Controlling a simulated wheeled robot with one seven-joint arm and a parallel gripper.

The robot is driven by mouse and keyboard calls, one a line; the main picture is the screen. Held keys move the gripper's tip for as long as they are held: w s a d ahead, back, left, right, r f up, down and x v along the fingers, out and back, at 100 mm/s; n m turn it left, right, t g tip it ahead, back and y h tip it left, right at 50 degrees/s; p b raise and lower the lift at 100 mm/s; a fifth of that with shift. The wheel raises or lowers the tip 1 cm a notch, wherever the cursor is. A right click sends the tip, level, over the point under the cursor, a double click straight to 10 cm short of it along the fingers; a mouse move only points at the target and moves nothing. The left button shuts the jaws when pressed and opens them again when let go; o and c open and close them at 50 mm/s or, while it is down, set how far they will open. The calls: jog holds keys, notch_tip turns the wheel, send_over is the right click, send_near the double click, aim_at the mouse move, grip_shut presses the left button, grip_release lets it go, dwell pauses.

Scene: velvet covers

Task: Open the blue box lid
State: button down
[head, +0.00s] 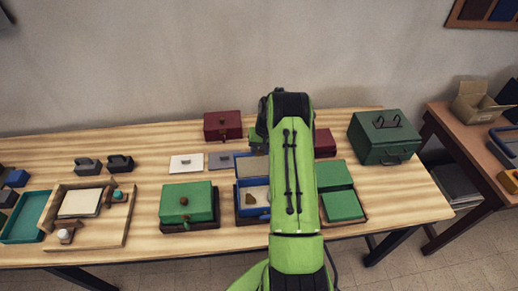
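The blue box (239,203) stands on the wooden table, left of my green arm. Its blue lid (251,166) is raised at the back, so the pale inside with a small brown piece (250,199) shows. My arm hides the right part of the box and lid.
A green box with a knob (187,202) stands close on the left. Dark red boxes (222,125) are behind. Green covers (343,205) lie right of my arm, with a larger green case (384,138) beyond. A wooden tray (51,218) is at the left. Bare table lies between tray and green box.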

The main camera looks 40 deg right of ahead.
jog(key=shift+f, duration=0.15)
dwell(0.3)
jog(key=c, duration=0.9)
grip_release()
jog(key=d+r, duration=0.1)
jog(key=r, duration=0.4)
jog(key=d+r, duration=0.1)
jog(key=r, duration=0.4)
jog(key=s+d+r, duration=0.1)
jog(key=r, duration=0.4)
jog(key=shift+r, duration=0.25)
jog(key=shift+w, duration=0.1)
